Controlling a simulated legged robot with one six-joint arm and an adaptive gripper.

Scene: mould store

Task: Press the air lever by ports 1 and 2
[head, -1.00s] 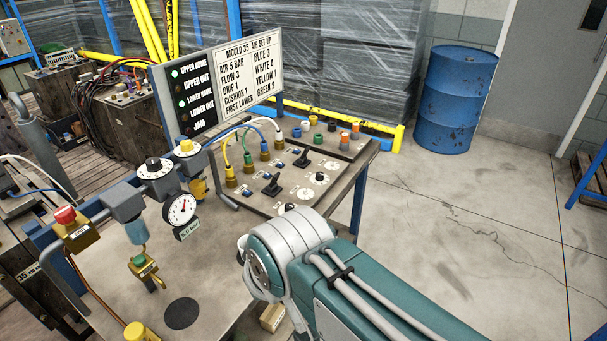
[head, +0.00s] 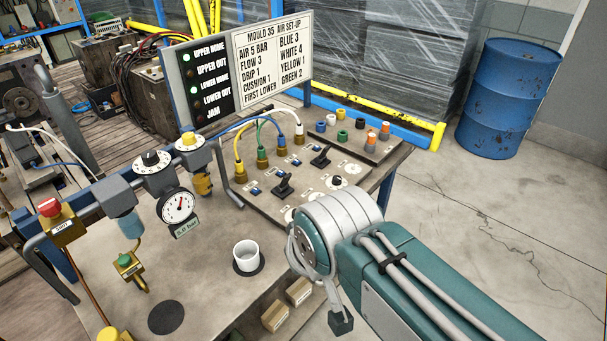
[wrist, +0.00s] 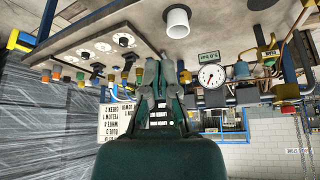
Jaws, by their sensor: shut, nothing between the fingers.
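The panel (head: 232,196) carries two black levers. The nearer lever (head: 283,186) stands beside the brass ports with the yellow hose (head: 240,147) and green hose (head: 260,133). The farther lever (head: 320,158) stands by the ports with the blue and white hoses. The sign board (head: 272,58) reads yellow 1, green 2, blue 3, white 4. My gripper (wrist: 160,66) is shut and empty in the upside-down wrist view, in front of the panel's edge. Contact with a lever cannot be told. My arm hides the gripper in the head view.
A pressure gauge (head: 178,206) and regulators stand left of the panel. A white cup (head: 246,256) sits on a dark disc on the bench. A red-topped valve (head: 54,216) is at far left. A blue barrel (head: 506,98) stands behind the open floor at right. Upper home and lower home lamps glow green.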

